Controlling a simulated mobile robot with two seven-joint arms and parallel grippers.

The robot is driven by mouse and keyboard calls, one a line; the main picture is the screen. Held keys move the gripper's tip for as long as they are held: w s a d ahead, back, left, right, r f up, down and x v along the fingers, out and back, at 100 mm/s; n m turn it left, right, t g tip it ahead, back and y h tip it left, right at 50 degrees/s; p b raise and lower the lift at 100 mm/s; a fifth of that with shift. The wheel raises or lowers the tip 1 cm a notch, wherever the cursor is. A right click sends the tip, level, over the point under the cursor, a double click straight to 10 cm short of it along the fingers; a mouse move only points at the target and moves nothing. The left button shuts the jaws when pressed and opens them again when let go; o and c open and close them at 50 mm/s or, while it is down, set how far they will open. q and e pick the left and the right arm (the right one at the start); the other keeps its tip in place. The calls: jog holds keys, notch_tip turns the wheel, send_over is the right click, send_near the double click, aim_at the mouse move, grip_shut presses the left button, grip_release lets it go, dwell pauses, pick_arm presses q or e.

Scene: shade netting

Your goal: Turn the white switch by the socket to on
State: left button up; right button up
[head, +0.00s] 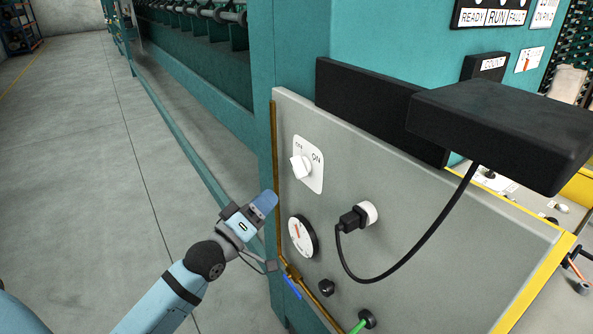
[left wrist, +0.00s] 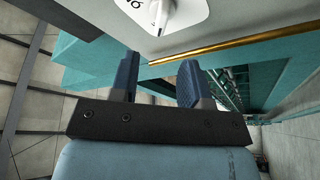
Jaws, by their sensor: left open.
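The white switch (head: 301,167) is a knob on a white plate marked OFF and ON, on the grey panel (head: 420,235). Its exact pointing direction is hard to tell, but it does not point clearly at ON. The socket (head: 369,211) is a white ring lower right of it, with a black plug (head: 350,220) in it. My left gripper (head: 264,203) is below and left of the switch, apart from it. In the left wrist view my left gripper (left wrist: 160,82) is open and empty, with the switch (left wrist: 160,14) beyond the fingers at the top edge. My right gripper is not in view.
A round dial (head: 301,237) sits below the switch. A black cable (head: 405,262) loops from the plug to a black box (head: 505,125) jutting out at the upper right. A brass-coloured strip (head: 275,170) edges the panel's left side. Open floor (head: 80,150) lies left.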

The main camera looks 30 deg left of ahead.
aim_at(294, 171)
pick_arm(q)
jog(key=p+x, duration=0.1)
jog(key=x, duration=0.9)
jog(key=shift+w, duration=0.2)
grip_shut()
